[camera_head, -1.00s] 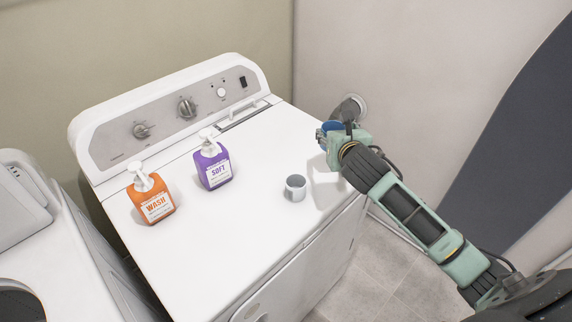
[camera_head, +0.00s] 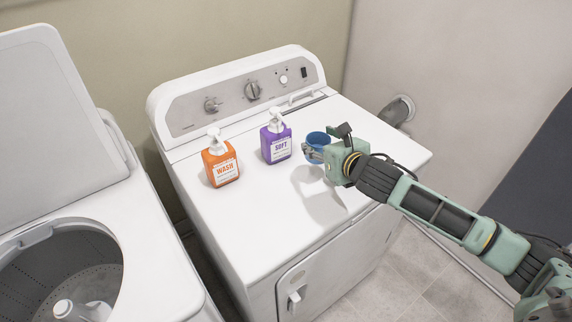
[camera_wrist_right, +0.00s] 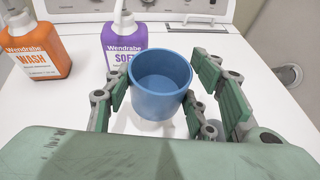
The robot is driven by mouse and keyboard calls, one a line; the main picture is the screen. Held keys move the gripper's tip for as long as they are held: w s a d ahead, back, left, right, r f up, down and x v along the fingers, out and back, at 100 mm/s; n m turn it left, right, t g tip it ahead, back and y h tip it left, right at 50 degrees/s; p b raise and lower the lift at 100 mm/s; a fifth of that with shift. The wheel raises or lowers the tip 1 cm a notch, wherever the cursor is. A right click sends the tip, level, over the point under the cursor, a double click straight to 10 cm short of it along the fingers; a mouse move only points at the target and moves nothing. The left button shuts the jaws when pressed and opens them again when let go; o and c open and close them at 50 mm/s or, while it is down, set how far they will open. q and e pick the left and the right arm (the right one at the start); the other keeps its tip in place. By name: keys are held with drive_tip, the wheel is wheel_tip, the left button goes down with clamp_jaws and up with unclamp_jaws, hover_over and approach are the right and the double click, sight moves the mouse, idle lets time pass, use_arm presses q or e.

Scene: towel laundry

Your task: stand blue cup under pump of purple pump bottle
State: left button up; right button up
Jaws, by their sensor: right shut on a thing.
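The blue cup (camera_head: 317,139) is upright in my right gripper (camera_head: 318,152), whose fingers are shut on its sides. It also shows between the fingers in the right wrist view (camera_wrist_right: 160,84). The purple pump bottle (camera_head: 276,142) labelled "SOFT" stands on the dryer top, just left of the cup in the head view. In the wrist view the bottle (camera_wrist_right: 124,38) is behind the cup, which hides part of it. The cup looks held above the dryer top; its exact height I cannot tell. My left gripper is out of view.
An orange pump bottle (camera_head: 220,165) labelled "WASH" stands left of the purple one on the white dryer (camera_head: 262,215). The control panel (camera_head: 236,95) rises behind. The grey cup is hidden in the head view. An open washer (camera_head: 160,240) is at left.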

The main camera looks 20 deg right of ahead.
drive_tip(key=w+a+f, duration=0.1)
drive_tip(key=w+a, duration=0.1)
drive_tip(key=w+a+f, duration=0.1)
drive_tip(key=a+f, duration=0.1)
drive_tip(key=w+a+f+p, duration=0.1)
drive_tip(key=w+a+f, duration=0.1)
drive_tip(key=shift+w+a, duration=0.25)
drive_tip(key=shift+w, duration=0.05)
drive_tip(key=shift+a+f, duration=0.1)
drive_tip(key=shift+f, duration=0.05)
wheel_tip(320, 180, down, 4)
drive_tip(key=shift+r+p, duration=0.1)
drive_tip(key=shift+p, duration=0.35)
drive_tip(key=shift+f, duration=0.2)
drive_tip(key=o, duration=1.1)
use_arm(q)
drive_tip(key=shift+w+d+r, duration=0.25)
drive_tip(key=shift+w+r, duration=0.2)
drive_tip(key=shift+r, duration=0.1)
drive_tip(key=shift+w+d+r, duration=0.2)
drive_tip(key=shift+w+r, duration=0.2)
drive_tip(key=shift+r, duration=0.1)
use_arm(e)
drive_tip(key=shift+r, duration=0.15)
